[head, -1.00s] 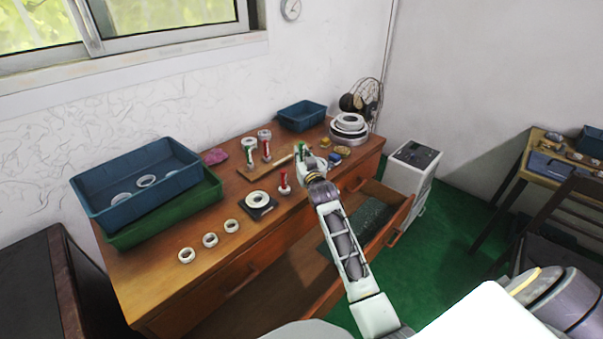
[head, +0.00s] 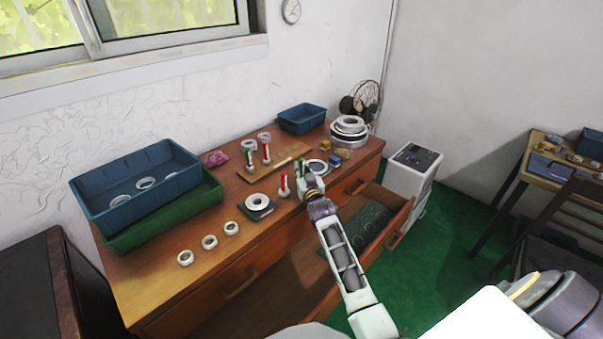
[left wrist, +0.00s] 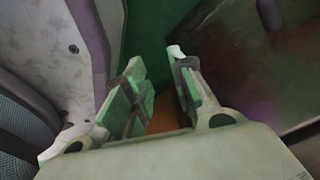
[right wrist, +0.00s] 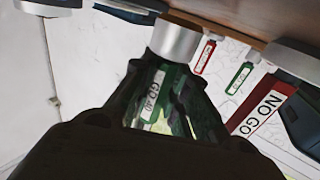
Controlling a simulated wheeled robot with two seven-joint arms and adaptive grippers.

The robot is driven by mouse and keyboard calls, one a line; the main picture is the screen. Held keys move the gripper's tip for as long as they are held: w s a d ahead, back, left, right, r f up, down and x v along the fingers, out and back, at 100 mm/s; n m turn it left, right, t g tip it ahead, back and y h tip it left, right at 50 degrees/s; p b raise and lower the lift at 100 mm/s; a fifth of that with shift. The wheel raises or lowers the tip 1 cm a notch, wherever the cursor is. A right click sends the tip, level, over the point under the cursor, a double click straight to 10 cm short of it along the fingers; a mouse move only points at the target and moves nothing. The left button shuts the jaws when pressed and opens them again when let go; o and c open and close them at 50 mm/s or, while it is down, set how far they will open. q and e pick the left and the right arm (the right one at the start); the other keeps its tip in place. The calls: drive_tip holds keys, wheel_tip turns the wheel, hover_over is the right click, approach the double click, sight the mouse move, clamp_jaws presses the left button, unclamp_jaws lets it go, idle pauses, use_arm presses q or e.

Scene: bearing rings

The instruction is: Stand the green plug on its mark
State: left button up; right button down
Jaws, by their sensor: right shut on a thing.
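My right gripper (head: 306,184) is shut on a green plug (head: 301,166) over the table, just right of a standing red plug (head: 284,185). In the right wrist view, the held plug's green handle (right wrist: 155,98), lettered GO 40, sits between the fingers, and its silver cylinder (right wrist: 175,42) points at the tabletop. I cannot tell whether it touches the table. The nearer red NO GO plug (right wrist: 262,105) is beside it. Another green plug (head: 249,160) stands on the board. My left gripper (left wrist: 160,90) is open and empty, outside the head view. I cannot make out the mark.
A wooden board (head: 285,165) carries a red plug (head: 266,154) and pale rings. A dark block with a ring (head: 257,202) and several loose rings (head: 209,242) lie left. Blue bins (head: 95,207) (head: 302,116) stand behind. An open drawer (head: 400,215) juts out in front.

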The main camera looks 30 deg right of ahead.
drive_tip(key=shift+f, duration=0.25)
use_arm(q)
drive_tip(key=shift+s+a+f, duration=0.2)
drive_tip(key=shift+s+f, duration=0.1)
drive_tip(key=shift+s, duration=0.3)
drive_tip(key=shift+w, duration=0.1)
use_arm(e)
drive_tip(key=shift+f, duration=0.15)
drive_tip(key=c, duration=1.8)
unclamp_jaws()
drive_tip(key=shift+f, duration=0.15)
drive_tip(key=o, duration=0.4)
use_arm(q)
drive_tip(key=shift+w+d+r, duration=0.1)
drive_tip(key=shift+w+r, duration=0.15)
drive_tip(key=shift+w, duration=0.2)
drive_tip(key=shift+s+f, duration=0.15)
drive_tip(key=shift+s, duration=0.05)
